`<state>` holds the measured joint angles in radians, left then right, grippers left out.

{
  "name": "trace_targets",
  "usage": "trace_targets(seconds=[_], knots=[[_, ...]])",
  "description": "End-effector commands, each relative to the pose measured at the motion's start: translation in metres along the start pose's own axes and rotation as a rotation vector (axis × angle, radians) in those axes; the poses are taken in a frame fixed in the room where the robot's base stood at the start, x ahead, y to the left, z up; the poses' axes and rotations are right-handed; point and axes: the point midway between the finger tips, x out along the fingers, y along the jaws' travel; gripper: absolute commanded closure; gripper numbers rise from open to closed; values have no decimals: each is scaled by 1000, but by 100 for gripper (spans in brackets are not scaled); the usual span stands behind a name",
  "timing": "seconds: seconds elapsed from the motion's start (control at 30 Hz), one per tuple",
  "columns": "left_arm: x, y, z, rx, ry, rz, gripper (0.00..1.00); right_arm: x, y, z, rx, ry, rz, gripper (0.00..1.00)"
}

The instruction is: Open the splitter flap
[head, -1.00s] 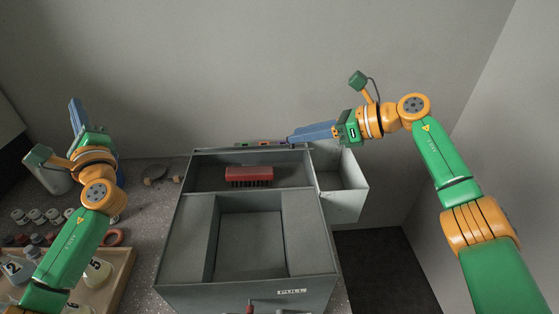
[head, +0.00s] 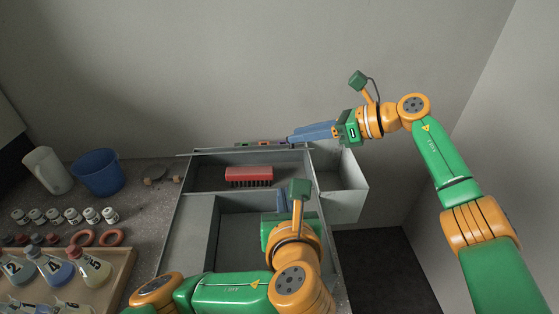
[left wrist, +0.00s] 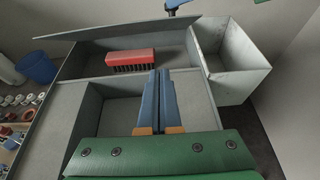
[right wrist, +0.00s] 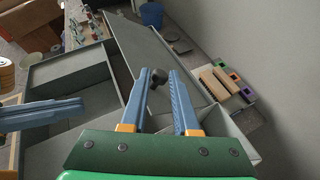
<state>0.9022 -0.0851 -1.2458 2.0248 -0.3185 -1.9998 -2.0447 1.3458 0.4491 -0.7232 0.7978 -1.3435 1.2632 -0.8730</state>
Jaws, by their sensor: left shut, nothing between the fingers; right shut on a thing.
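The splitter is a grey metal box (head: 175,235) with a rear compartment and a square front opening. A long grey panel, seemingly the flap (left wrist: 100,35), stands raised and tilted along the box's rear edge in the left wrist view. It shows as a long strip (right wrist: 180,62) in the right wrist view. My right gripper (head: 289,139) is at the rear right, shut on a dark knob (right wrist: 158,75) by the panel. My left gripper (head: 283,196) is shut and empty above the front opening; its fingers (left wrist: 157,95) are together. My left arm hides the box's front.
A red brush (head: 249,175) lies in the rear compartment. A grey side bin (head: 343,180) adjoins the box at right. At left are a wooden tray (head: 120,270) with flasks, several small jars (head: 72,216), a blue bucket (head: 97,173) and a white jug (head: 46,170).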

Motion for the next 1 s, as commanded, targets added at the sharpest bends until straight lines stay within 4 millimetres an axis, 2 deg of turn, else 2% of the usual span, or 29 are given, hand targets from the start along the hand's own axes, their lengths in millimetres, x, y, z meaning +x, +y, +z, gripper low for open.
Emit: trace_targets(seconds=[0.03,0.37,0.43,0.6,1.0], knots=[[9,5,1,-1,-2,20,100,0,-1,-1,0,2,-3,100],[81,4,-1,-5,4,13,100,0,-1,-1,0,2,-3,100],[82,3,15,-8,0,9,100,0,-1,-1,0,2,-3,100],[87,3,34,-7,1,9,100,1,-1,-1,1,2,-3,100],[88,3,39,-6,2,8,100,1,-1,-1,1,2,-3,100]])
